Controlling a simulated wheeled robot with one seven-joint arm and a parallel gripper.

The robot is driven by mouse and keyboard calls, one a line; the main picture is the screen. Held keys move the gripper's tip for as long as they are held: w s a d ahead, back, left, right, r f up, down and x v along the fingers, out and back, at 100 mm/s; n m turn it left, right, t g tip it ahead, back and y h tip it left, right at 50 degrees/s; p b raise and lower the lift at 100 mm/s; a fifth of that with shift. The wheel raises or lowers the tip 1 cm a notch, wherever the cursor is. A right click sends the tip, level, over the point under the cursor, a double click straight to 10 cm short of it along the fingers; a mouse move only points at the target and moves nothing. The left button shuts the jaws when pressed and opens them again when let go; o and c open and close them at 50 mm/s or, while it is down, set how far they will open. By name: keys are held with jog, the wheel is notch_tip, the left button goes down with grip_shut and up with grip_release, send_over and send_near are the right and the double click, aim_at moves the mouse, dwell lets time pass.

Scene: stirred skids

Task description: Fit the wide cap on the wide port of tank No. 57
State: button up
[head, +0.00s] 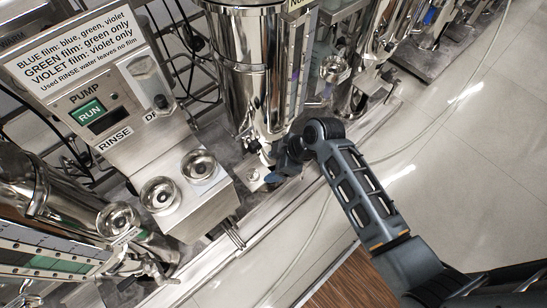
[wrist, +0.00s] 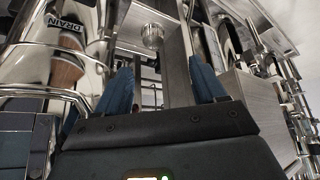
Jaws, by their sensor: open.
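My gripper (head: 276,174) is low beside the skid, at the foot of a tall shiny tank (head: 240,60). In the wrist view its two blue fingers (wrist: 163,85) stand wide apart with nothing between their tips. A round metal fitting (wrist: 152,36) shows beyond the fingertips; I cannot tell whether it is a cap or a port. A small round metal piece (head: 253,175) lies on the skid base just left of my gripper. A tag (head: 298,4) above the tank is cut off, so its number is unreadable. I cannot pick out the wide cap with certainty.
A pump panel (head: 95,110) with a green RUN button stands at left. Below it a steel box (head: 208,206) carries two round cups. Another open round fitting (head: 117,219) is at lower left. The floor (head: 450,150) at right is clear.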

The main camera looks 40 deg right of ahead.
aim_at(250, 173)
jog(key=shift+n+g+y, duration=0.3)
jog(key=shift+n, duration=0.1)
jog(key=b+x, duration=0.1)
jog(key=x, duration=0.3)
jog(key=w+d+b+x, duration=0.1)
jog(key=x, duration=0.7)
jog(key=shift+w+d+r+b, duration=0.15)
jog(key=shift+w+d+b, duration=0.05)
jog(key=shift+w+b, duration=0.2)
jog(key=c, duration=1.2)
jog(key=shift+o, duration=0.2)
jog(key=shift+r, duration=0.1)
jog(key=shift+r, duration=0.2)
jog(key=shift+r+p, duration=0.35)
jog(key=shift+p, duration=0.2)
jog(key=shift+r, duration=0.1)
